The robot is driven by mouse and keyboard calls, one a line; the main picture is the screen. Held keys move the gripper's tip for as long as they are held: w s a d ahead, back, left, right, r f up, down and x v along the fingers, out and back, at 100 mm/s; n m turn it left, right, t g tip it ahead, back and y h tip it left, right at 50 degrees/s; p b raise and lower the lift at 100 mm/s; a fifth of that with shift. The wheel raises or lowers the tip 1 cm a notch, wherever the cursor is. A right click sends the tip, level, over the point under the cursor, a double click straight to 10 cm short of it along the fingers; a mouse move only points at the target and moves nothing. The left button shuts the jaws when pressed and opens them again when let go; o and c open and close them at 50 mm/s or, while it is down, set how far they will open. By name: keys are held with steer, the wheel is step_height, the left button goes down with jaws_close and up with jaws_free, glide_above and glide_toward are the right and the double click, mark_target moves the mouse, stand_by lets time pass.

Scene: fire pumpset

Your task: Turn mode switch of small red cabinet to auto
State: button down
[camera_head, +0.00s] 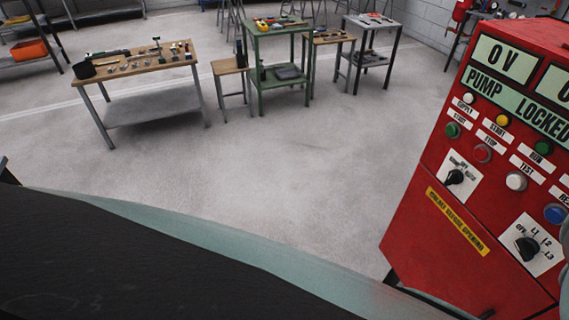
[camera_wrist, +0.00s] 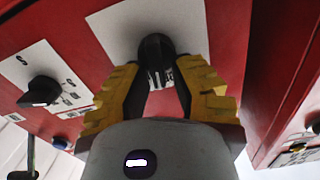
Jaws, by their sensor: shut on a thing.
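In the wrist view, my gripper (camera_wrist: 161,85) has its two yellow-and-black fingers closed on both sides of a black rotary knob (camera_wrist: 156,50). The knob sits on a white plate (camera_wrist: 118,25) on a red cabinet face (camera_wrist: 65,18); its lettering is mostly hidden. A second black knob (camera_wrist: 41,91) on a white plate is to the left, free of the fingers. In the head view, a red cabinet (camera_head: 420,221) at the right has a black switch (camera_head: 455,177) and a lower black selector (camera_head: 527,248). My gripper is not visible there, and I cannot tell which position the held knob points to.
Another red surface (camera_wrist: 290,60) stands close to the right of my gripper in the wrist view. In the head view, a wooden-topped workbench (camera_head: 130,66) and a green table (camera_head: 285,28) with tools stand at the back. The grey floor (camera_head: 290,160) between is clear.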

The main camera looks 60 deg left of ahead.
steer(key=m+b, duration=0.1)
steer(key=m, duration=0.1)
steer(key=m+b, duration=0.1)
steer(key=m, duration=0.1)
steer(key=shift+d+f, duration=0.2)
steer(key=shift+f, duration=0.2)
steer(key=shift+d+f+m+b, duration=0.15)
steer(key=shift+m+b, duration=0.65)
steer(key=shift+m, duration=0.8)
steer(key=c, duration=1.1)
jaws_free()
steer(key=shift+o, duration=0.2)
steer(key=shift+s+r, duration=0.1)
steer(key=shift+r, duration=0.1)
steer(key=v, duration=1.1)
steer(key=shift+s, duration=0.35)
steer(key=shift+s, duration=0.1)
